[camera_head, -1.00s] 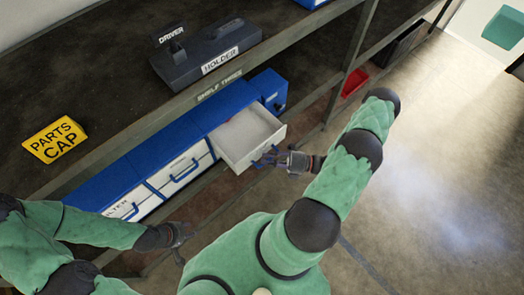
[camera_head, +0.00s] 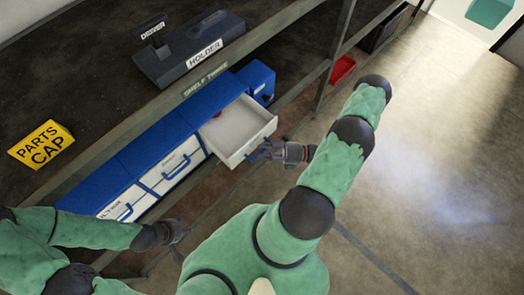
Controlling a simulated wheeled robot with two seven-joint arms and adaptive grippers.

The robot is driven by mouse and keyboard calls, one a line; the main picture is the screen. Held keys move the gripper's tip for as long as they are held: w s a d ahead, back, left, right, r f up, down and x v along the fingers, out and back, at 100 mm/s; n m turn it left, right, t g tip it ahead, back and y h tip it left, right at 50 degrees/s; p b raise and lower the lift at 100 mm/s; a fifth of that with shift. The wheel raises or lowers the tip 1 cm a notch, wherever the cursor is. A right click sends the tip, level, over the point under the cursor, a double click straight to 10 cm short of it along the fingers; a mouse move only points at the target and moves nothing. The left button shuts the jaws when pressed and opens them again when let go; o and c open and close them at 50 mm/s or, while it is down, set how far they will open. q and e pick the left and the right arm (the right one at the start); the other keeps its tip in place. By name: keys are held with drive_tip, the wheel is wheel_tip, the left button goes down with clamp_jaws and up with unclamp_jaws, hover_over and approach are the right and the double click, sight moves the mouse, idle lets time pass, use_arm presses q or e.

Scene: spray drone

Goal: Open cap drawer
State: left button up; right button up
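The cap drawer (camera_head: 240,128) is a white drawer at the right end of the blue cabinet row. It is pulled out, and its inside shows a small red thing (camera_head: 217,114) near the back. My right gripper (camera_head: 272,150) is at the drawer's blue handle (camera_head: 258,152) and appears shut on it, though the fingers are small and partly merge with the handle. My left gripper (camera_head: 184,242) is open and empty, below and in front of the closed drawers. A yellow sign (camera_head: 41,144) reading "PARTS CAP" stands on the shelf top at left.
Two closed white drawers (camera_head: 172,166) with blue handles stand left of the open one. A dark holder (camera_head: 190,48) sits on the shelf top. A blue box (camera_head: 258,80) is beside the open drawer; a red bin (camera_head: 342,70) is farther right. The floor at right is clear.

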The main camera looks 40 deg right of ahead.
drive_tip(key=v, duration=1.1)
drive_tip(key=shift+d, duration=0.1)
